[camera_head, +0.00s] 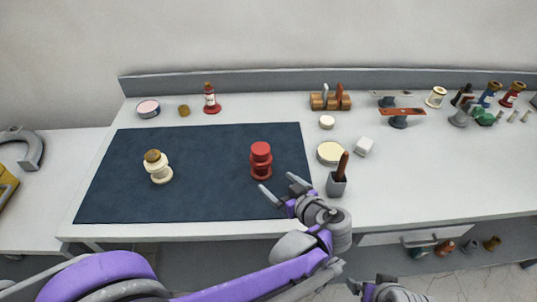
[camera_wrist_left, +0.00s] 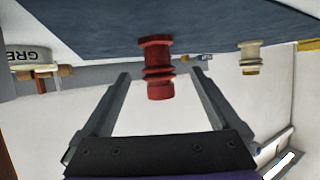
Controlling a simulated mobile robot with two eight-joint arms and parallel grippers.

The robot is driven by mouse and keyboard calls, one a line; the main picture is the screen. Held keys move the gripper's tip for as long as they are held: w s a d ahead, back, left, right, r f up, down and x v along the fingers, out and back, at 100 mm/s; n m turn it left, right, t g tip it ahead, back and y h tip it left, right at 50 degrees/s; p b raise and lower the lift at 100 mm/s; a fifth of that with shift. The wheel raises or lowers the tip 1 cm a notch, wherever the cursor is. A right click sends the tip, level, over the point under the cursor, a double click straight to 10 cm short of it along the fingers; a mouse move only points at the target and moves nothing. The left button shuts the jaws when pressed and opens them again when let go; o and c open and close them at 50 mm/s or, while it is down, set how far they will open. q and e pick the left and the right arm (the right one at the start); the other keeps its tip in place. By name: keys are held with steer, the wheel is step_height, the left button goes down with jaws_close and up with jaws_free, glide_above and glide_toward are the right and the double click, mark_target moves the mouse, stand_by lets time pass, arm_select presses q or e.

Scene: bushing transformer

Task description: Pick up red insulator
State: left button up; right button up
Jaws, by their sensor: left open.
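The red insulator (camera_head: 261,160) stands upright on the dark blue mat, right of the mat's middle. In the left wrist view the red insulator (camera_wrist_left: 157,66) appears inverted, in line with the space between the fingers. My left gripper (camera_head: 279,185) is open and empty, just in front of the insulator and slightly to its right. Its two fingers also show in the left wrist view (camera_wrist_left: 160,74), one on either side of the insulator. I see no clear contact. Part of my right gripper (camera_head: 364,289) shows at the bottom edge; its jaw state is unclear.
A cream insulator with a brown top (camera_head: 159,168) stands on the left of the mat (camera_head: 205,190). A grey holder with a brown-handled tool (camera_head: 337,185) stands close to the right of my left gripper. Several small items line the table's back. The mat between the insulators is clear.

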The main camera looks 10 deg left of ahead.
mark_target(264, 168)
arm_select(q)
steer(key=shift+w+d, duration=0.1)
steer(key=shift+w, duration=0.3)
steer(key=x, duration=1)
steer(key=shift+r+p, duration=0.3)
jaws_close()
